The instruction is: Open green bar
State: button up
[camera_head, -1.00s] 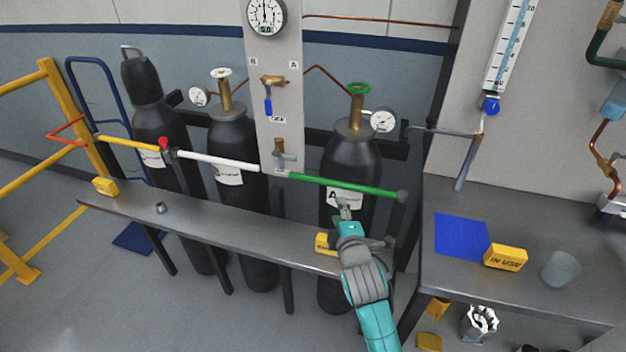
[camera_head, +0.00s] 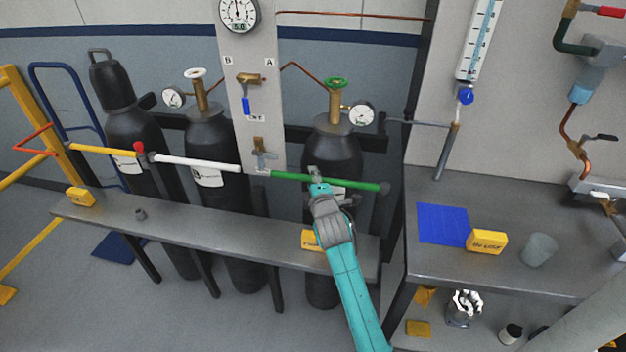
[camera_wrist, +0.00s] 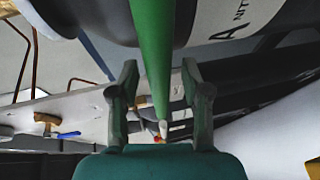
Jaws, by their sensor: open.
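The green bar (camera_head: 350,183) runs level in front of the right-hand black cylinder (camera_head: 333,152), between a grey end piece at its right and the panel side at its left. My gripper (camera_head: 316,176) is at the bar, left of its middle, in the head view. In the wrist view the green bar (camera_wrist: 152,50) runs between the two spread fingers of my gripper (camera_wrist: 158,88). The fingers are open on both sides of it, with gaps visible. Whether a finger touches the bar is unclear.
The white bar (camera_head: 198,163) and yellow bar (camera_head: 103,150) continue the line leftward. A narrow grey shelf (camera_head: 185,220) lies below, with a yellow block (camera_head: 311,240) near my arm. A workbench (camera_head: 550,220) stands at right with a blue sheet (camera_head: 442,224) and a cup (camera_head: 538,250).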

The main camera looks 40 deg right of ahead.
jog(key=shift+w+d, duration=0.1)
jog(key=shift+w, duration=0.1)
grip_shut()
dwell(0.3)
